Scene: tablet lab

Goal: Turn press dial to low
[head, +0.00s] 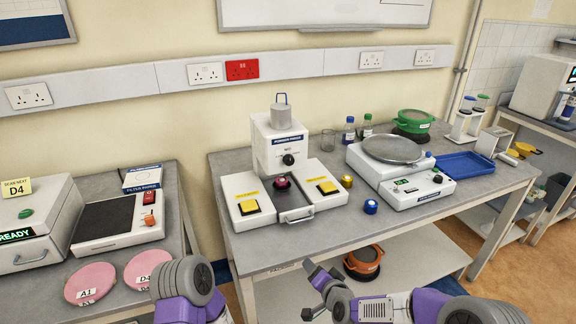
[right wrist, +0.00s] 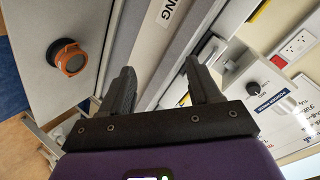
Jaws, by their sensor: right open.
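The powder press (head: 272,140) is a white machine with a blue label, standing on the middle table. Its black round dial (head: 288,159) is on the front face below the label. The dial also shows in the right wrist view as a small dark knob (right wrist: 249,88) on the white face. Its pointer setting is too small to read. My right gripper (head: 312,290) is open and empty in front of the table edge, below and apart from the dial. Its two fingers (right wrist: 165,85) stand apart in the wrist view. My left arm shows at lower left, but its gripper does not.
Two yellow-button boxes (head: 250,207) and a red knob (head: 282,183) sit in front of the press. A scale-like device (head: 400,180), small jars (head: 370,206) and a blue tray (head: 465,164) stand right. An orange-rimmed pot (head: 364,260) is on the lower shelf.

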